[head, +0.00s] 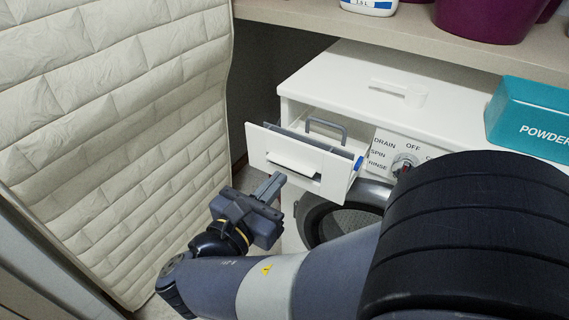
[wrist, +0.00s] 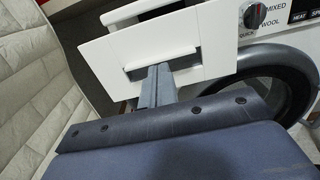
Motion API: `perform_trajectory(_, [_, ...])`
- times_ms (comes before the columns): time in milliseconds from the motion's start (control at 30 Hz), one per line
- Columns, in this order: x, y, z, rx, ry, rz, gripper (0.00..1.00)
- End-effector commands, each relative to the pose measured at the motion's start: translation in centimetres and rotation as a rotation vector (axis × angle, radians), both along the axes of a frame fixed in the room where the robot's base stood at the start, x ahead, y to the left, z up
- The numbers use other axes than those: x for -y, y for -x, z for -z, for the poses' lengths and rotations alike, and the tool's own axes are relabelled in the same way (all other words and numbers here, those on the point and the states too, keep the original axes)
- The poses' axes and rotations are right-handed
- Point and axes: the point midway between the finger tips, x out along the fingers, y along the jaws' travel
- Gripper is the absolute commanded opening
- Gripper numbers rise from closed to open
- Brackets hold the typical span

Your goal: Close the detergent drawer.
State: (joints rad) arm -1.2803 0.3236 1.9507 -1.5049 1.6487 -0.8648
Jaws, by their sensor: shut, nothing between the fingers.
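The white detergent drawer (head: 293,162) sticks out of the upper left of the washing machine's front in the head view. Its inside and a grey handle-like bar show from above. Its front panel has a dark grip slot and also shows in the wrist view (wrist: 110,42). My gripper (head: 271,184) is shut and empty, just in front of and below the drawer front. In the wrist view the shut fingers (wrist: 157,80) overlap the lower edge of the grip slot; I cannot tell whether they touch the panel.
A quilted cover (head: 110,130) hangs on the left. A shelf (head: 400,28) runs above.

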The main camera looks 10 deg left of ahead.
Motion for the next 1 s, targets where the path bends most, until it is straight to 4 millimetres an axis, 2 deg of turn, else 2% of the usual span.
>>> perform_trajectory(200, [0.6,-1.5,0.1,0.0,0.0,0.001,0.0])
perform_trajectory(667, [0.8,-1.9,-0.1,0.0,0.0,0.001,0.0])
perform_trajectory(767, [1.2,-2.9,-0.2,0.001,0.001,0.004,0.0])
perform_trajectory(1000, [3.0,-7.0,-0.3,0.0,0.002,0.007,0.0])
